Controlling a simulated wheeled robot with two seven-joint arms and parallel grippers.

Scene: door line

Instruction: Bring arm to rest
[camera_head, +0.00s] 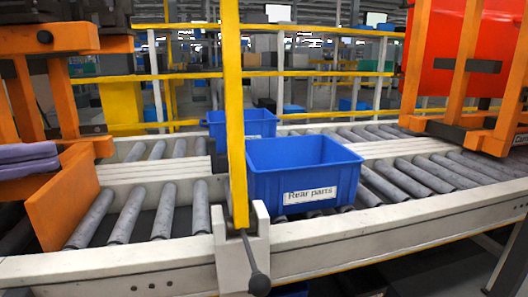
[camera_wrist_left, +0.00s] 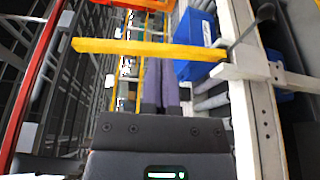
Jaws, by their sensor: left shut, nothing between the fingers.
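My left gripper (camera_head: 52,160) comes in at the left edge of the head view, with purple-grey fingers in front of orange framing. In the left wrist view its two fingers (camera_wrist_left: 161,75) lie side by side, shut and empty. They point toward the yellow bar (camera_wrist_left: 150,48), which crosses beyond them. The left gripper is clear of the blue bin. My right gripper is not in view.
A blue bin (camera_head: 300,170) labelled "Rear parts" sits on the roller conveyor (camera_head: 170,205), with another blue bin (camera_head: 262,123) behind. A yellow upright bar (camera_head: 235,110) stands in a white bracket (camera_head: 240,262) with a dark lever. Orange frames (camera_head: 460,60) flank both sides.

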